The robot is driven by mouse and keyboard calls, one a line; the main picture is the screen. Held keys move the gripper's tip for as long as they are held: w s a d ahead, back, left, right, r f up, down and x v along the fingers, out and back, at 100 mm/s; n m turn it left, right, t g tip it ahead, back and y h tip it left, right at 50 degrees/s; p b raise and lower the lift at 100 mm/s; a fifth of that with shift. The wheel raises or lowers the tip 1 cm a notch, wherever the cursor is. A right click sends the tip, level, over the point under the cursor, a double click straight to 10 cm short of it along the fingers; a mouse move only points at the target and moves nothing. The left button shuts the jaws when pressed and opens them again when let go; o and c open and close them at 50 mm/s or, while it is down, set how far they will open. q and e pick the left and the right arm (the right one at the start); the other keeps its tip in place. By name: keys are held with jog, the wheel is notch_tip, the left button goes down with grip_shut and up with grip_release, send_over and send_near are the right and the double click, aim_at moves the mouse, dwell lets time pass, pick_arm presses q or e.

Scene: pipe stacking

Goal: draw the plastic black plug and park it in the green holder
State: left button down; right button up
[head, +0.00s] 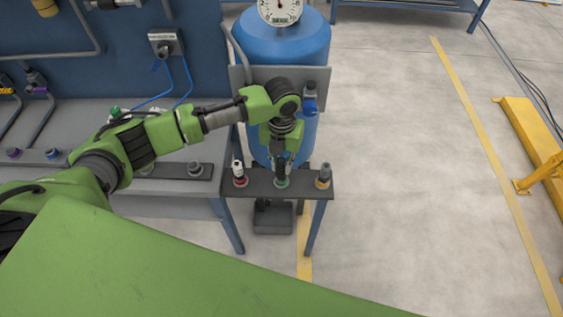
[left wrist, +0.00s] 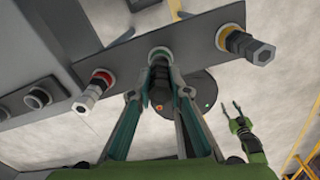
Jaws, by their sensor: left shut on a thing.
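My left gripper (head: 281,166) points down over the middle of a small dark rack (head: 260,188) and is shut on the black plug (left wrist: 160,74). The plug is mostly hidden between the fingers. Its lower end is at the green holder (head: 282,183), whose ring also shows in the left wrist view (left wrist: 160,53). I cannot tell how deep the plug sits in it. My left gripper's fingers also show in the left wrist view (left wrist: 160,92). My right gripper (left wrist: 231,107) shows there at the right with its fingers apart and nothing between them.
A red-ringed holder with a white-and-black fitting (head: 240,176) is left on the rack, and an orange-ringed holder with a grey fitting (head: 323,177) is right. A blue tank (head: 290,45) stands close behind. A grey bench (head: 170,187) adjoins at left.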

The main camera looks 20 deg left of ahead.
pick_arm(q)
jog(key=shift+f, duration=0.1)
dwell(0.4)
jog(key=shift+f+b, duration=0.4)
jog(key=shift+f, duration=0.45)
jog(key=c, duration=1.8)
grip_release()
